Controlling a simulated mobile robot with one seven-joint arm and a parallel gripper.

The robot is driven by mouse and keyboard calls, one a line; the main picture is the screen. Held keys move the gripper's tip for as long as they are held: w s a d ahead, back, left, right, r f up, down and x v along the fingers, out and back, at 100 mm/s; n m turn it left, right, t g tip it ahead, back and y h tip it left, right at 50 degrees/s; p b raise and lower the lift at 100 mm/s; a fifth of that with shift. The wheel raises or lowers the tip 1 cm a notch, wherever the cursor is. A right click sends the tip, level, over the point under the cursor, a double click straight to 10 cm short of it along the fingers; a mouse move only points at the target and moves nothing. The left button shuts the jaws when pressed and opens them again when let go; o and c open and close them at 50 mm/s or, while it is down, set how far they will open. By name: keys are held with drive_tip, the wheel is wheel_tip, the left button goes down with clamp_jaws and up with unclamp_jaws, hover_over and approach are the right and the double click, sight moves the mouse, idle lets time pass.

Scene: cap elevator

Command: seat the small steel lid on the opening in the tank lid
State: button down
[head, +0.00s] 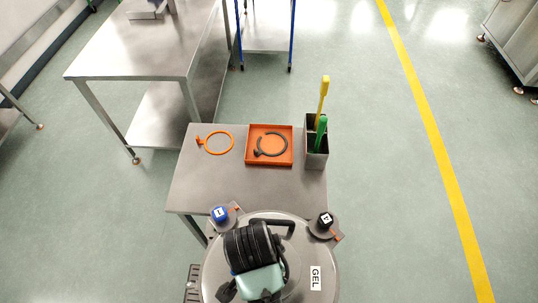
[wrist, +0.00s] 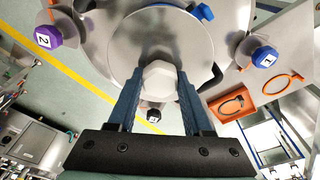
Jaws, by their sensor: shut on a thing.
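The small steel lid (wrist: 135,40) is a round, flat disc with a pale hexagonal knob (wrist: 160,78), seen in the wrist view. My gripper (wrist: 158,88) is shut on this knob, one blue finger on each side. The disc lies over the grey tank lid (wrist: 235,20) and hides the opening; I cannot tell whether it touches the tank lid or hovers above it. In the head view, my gripper (head: 258,282) is over the middle of the tank lid (head: 300,250), marked GEL. My arm hides the small lid there.
Numbered knobs stand around the tank rim: blue (head: 219,213), black (head: 325,219) and purple (wrist: 47,37). Dark handles rise from the tank lid. Behind, a steel table (head: 210,180) carries an orange ring (head: 232,143), an orange tray (head: 291,148) and a tool holder (head: 316,160).

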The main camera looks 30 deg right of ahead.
drive_tip(key=shift+f+b, duration=1.4)
drive_tip(key=shift+f, duration=1.9)
drive_tip(key=shift+f, duration=0.3)
drive_tip(key=shift+c, duration=1.2)
unclamp_jaws()
drive_tip(key=r+p, duration=0.2)
drive_tip(key=shift+a+r+p, duration=0.2)
drive_tip(key=shift+r+p, duration=0.05)
drive_tip(key=shift+p, duration=0.05)
drive_tip(key=shift+s+a+r+p, duration=0.1)
drive_tip(key=shift+a+r+p, duration=0.15)
drive_tip(key=shift+r, duration=0.85)
drive_tip(key=shift+a+r+p, duration=0.1)
drive_tip(key=shift+r+p, duration=0.1)
drive_tip(key=shift+r, duration=0.9)
